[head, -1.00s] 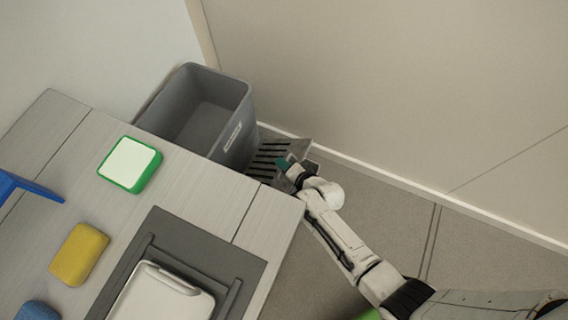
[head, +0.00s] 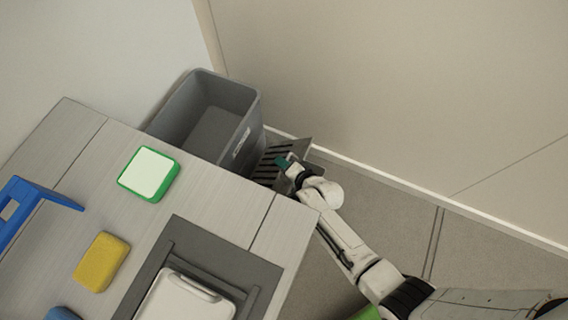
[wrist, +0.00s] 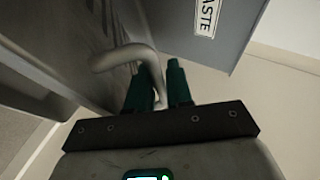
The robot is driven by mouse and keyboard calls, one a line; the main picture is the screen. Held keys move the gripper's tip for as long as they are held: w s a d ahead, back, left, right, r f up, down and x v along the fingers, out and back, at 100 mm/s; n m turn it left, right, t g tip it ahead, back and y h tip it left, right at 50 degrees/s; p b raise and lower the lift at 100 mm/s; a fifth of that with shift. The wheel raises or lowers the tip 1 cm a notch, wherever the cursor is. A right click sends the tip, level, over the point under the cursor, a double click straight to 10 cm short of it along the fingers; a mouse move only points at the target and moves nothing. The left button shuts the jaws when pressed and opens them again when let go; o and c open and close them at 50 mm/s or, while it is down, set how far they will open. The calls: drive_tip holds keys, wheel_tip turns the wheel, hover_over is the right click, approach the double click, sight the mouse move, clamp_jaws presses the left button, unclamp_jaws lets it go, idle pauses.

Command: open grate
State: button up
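The grate (head: 268,168) is a dark slatted metal panel low beside the grey bin, past the table's far corner in the head view. My gripper (head: 284,163), with dark green fingertips, is at the grate's right side. In the wrist view, a curved grey metal handle (wrist: 122,56) bends down between the two green fingers of my gripper (wrist: 160,85). The fingers are close together with the handle between them, and they look shut on it. A large grey panel (wrist: 60,50) lies behind the handle. How far the grate stands open is hard to tell.
A grey open bin (head: 250,100) stands against the wall beside the grate. The grey table (head: 100,170) bears a green-edged block (head: 149,174), a yellow sponge (head: 102,262), a blue holder (head: 14,209) and a white lidded box (head: 185,300). Floor is clear at right.

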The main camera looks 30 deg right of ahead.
drive_tip(key=shift+o, duration=1.4)
drive_tip(key=shift+s, duration=0.1)
drive_tip(key=p+v, duration=0.1)
drive_tip(key=v, duration=0.9)
drive_tip(key=shift+s+r, duration=0.15)
drive_tip(key=shift+s, duration=0.15)
drive_tip(key=shift+c, duration=0.3)
